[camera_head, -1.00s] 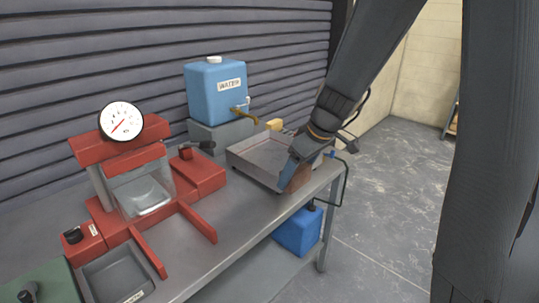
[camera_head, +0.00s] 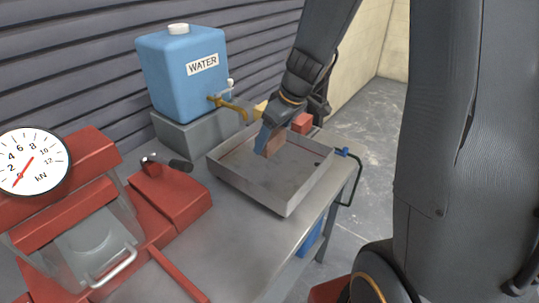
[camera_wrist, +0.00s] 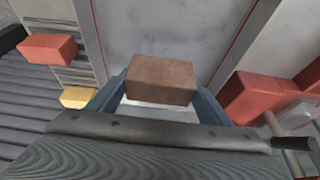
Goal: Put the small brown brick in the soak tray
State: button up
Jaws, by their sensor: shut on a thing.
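The small brown brick (camera_head: 270,143) is held in my gripper (camera_head: 266,138), and in the wrist view the brick (camera_wrist: 162,79) sits between the two blue fingers. My gripper is shut on it. The soak tray (camera_head: 285,200) is a shallow grey metal tray on the bench. The brick is over the tray's inside, toward its back left part. I cannot tell whether it touches the tray floor. In the wrist view the tray's grey floor with a red line (camera_wrist: 235,45) lies beyond the brick.
A blue water tank (camera_head: 185,80) with a brass tap (camera_head: 230,105) stands on a grey block behind the tray. A red brick (camera_head: 302,122) and a yellow block lie behind the tray. A red press with a dial (camera_head: 30,165) stands at the left. Bare bench lies in front.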

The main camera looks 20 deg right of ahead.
jog(key=shift+f+b, duration=0.3)
jog(key=shift+f, duration=3.1)
jog(key=shift+f+b, duration=0.2)
jog(key=shift+b, duration=0.15)
jog(key=o, duration=1.4)
jog(key=shift+c, duration=0.2)
jog(key=shift+s+r, duration=0.1)
jog(key=shift+r, duration=0.05)
jog(key=shift+r+p, duration=0.2)
jog(key=shift+p, duration=0.2)
jog(key=v, duration=1.2)
jog(key=s+a+f+m+h, duration=0.1)
jog(key=s+f+m, duration=0.1)
jog(key=s, duration=0.2)
jog(key=s+f+m+g, duration=0.1)
jog(key=s+f+m, duration=0.1)
jog(key=s, duration=0.3)
jog(key=s+a+f+m+g+h, duration=0.1)
jog(key=s+f+m, duration=0.1)
jog(key=s+m, duration=0.1)
jog(key=shift+s+a+f+h+b, duration=0.15)
jog(key=shift+s+b, duration=0.05)
jog(key=shift+s, duration=0.2)
jog(key=shift+s+a+f+h+b, duration=0.15)
jog(key=shift+s+a, duration=0.05)
jog(key=shift+s, duration=0.15)
